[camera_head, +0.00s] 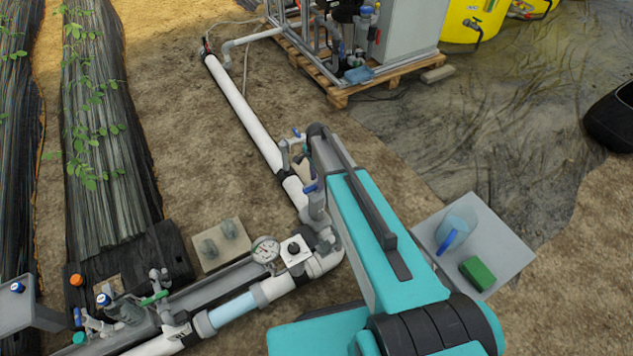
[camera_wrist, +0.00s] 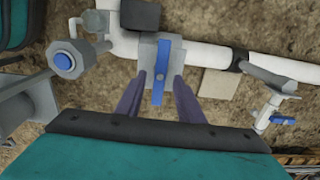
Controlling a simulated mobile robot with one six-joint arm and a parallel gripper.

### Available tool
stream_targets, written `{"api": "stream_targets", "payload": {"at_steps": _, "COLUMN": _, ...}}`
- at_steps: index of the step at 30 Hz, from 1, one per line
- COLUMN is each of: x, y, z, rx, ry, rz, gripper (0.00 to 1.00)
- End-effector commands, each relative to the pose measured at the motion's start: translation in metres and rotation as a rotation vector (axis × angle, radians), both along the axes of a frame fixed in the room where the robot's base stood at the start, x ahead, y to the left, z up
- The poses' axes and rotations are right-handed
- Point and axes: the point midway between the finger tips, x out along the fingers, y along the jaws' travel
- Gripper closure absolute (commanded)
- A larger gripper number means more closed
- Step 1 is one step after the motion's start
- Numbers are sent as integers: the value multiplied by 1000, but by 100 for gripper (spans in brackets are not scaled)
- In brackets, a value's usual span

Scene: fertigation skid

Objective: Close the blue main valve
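The blue main valve shows in the wrist view as a blue lever (camera_wrist: 161,70) on a grey body, mounted on the white pipe. Its lever points down the picture, across the pipe. My gripper (camera_wrist: 160,88) is open, with one dark finger on each side of the lever and gaps visible; whether it touches the lever cannot be told. In the head view a blue lever (camera_head: 311,188) shows beside my teal arm, which hides part of the valve. My fingertips cannot be made out clearly there.
A second blue-handled valve (camera_wrist: 283,120) stands on a branch nearby, also in the head view (camera_head: 297,132). A pressure gauge (camera_head: 265,250) and pipework lie to the left. A grey tray (camera_head: 515,262) holds a blue jug (camera_head: 455,232) and green block (camera_head: 477,273).

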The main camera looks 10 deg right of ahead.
Motion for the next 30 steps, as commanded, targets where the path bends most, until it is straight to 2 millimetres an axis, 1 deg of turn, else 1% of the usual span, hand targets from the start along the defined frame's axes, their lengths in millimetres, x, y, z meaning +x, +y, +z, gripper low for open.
{"api": "stream_targets", "payload": {"at_steps": 1, "x": -1, "y": 0, "z": 8, "rx": 0, "ry": -1, "rz": 0, "gripper": 66}}
{"api": "stream_targets", "payload": {"at_steps": 15, "x": -1, "y": 0, "z": 78, "rx": -1, "ry": -1, "rz": 0, "gripper": 66}}
{"api": "stream_targets", "payload": {"at_steps": 21, "x": -1, "y": 0, "z": 104, "rx": 0, "ry": 0, "rz": 0, "gripper": 66}}
{"api": "stream_targets", "payload": {"at_steps": 25, "x": -1, "y": 0, "z": 115, "rx": 0, "ry": 1, "rz": 0, "gripper": 66}}
{"api": "stream_targets", "payload": {"at_steps": 30, "x": -1, "y": 0, "z": 121, "rx": 0, "ry": 1, "rz": 0, "gripper": 66}}
